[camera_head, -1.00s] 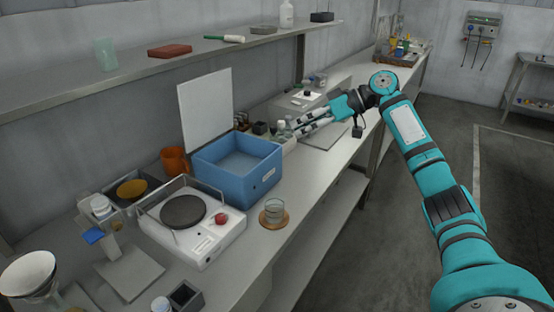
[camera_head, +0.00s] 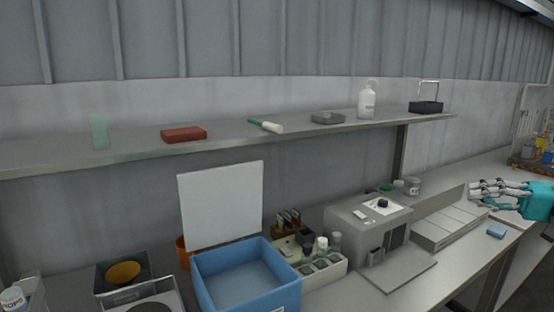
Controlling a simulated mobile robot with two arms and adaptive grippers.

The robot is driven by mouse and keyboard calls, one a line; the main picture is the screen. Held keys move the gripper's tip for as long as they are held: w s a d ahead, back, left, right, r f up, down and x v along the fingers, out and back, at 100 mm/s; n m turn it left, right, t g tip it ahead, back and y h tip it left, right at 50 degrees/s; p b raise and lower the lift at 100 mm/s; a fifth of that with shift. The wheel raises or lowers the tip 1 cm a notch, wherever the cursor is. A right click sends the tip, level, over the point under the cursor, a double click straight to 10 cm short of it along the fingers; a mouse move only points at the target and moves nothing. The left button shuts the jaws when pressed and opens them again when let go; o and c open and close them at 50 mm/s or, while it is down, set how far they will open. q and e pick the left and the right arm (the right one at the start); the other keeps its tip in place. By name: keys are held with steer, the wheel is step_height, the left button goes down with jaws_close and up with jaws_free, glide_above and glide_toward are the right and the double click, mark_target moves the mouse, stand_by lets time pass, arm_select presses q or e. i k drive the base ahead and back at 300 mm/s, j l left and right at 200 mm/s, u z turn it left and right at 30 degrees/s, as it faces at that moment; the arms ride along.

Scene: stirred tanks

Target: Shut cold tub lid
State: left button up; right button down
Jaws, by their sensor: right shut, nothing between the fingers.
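The blue cold tub (camera_head: 283,288) stands on the bench at the bottom middle of the head view. Its white lid (camera_head: 221,209) is open and stands upright at the tub's back edge. The inside of the tub shows and looks empty. My right gripper (camera_head: 476,192) is at the far right, over the bench, shut and empty. It is well apart from the tub and lid. My left gripper is not in view.
A tray of bottles (camera_head: 322,268) stands right beside the tub, then a grey box-shaped device (camera_head: 378,232). A wall shelf (camera_head: 222,141) with several items runs above the lid.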

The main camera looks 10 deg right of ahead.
mark_target(219, 205)
steer(key=i+l, duration=0.15)
steer(key=l, duration=0.5)
steer(key=i+l+u, duration=0.1)
steer(key=l, duration=0.5)
steer(key=i+l, duration=0.1)
steer(key=l, duration=0.55)
steer(key=i+l+u, duration=0.1)
steer(key=l, duration=0.55)
steer(key=i+l, duration=0.1)
steer(key=l, duration=0.55)
steer(key=i+u, duration=0.1)
steer(key=u, duration=1.75)
steer(key=i+u, duration=0.35)
steer(key=i, duration=0.5)
